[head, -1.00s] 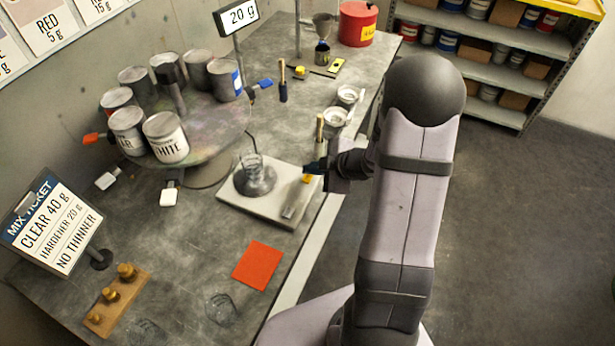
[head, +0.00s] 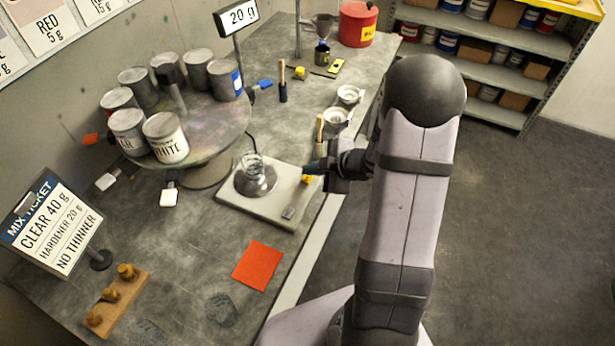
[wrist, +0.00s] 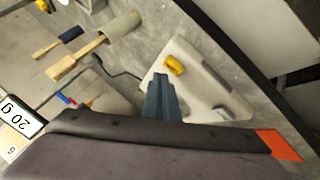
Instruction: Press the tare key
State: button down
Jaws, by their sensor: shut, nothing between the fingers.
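The scale (head: 232,208) is a pale slab on the bench with a round dark pan (head: 257,186) at its left. A clear glass cup (head: 252,166) stands on the pan. Along its right side are a yellow key (head: 306,179) and a grey key (head: 288,212); no label on either is readable. My gripper (head: 314,169) is shut and empty at the scale's right edge, close to the yellow key. In the wrist view its blue-grey fingers (wrist: 160,80) are beside the yellow key (wrist: 174,64), with the grey key (wrist: 222,114) further right. Contact cannot be told.
The raised display (head: 238,16) reads 20 g. A turntable with several paint cans (head: 165,138) stands behind left. An orange-red sheet (head: 258,265) lies in front of the scale. Small bowls (head: 336,120) and an upright wooden-handled tool (head: 320,128) are near my gripper.

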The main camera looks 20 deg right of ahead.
jog(key=shift+f, duration=0.2)
dwell(0.6)
jog(key=shift+f, duration=0.25)
jog(key=shift+f+b, duration=0.4)
jog(key=shift+b, duration=0.15)
dwell(0.6)
jog(key=shift+r, duration=0.2)
jog(key=shift+r+p, duration=0.65)
jog(key=shift+p, duration=0.3)
notch_tip(320, 180, up, 5)
jog(key=p, duration=0.5)
dwell(0.9)
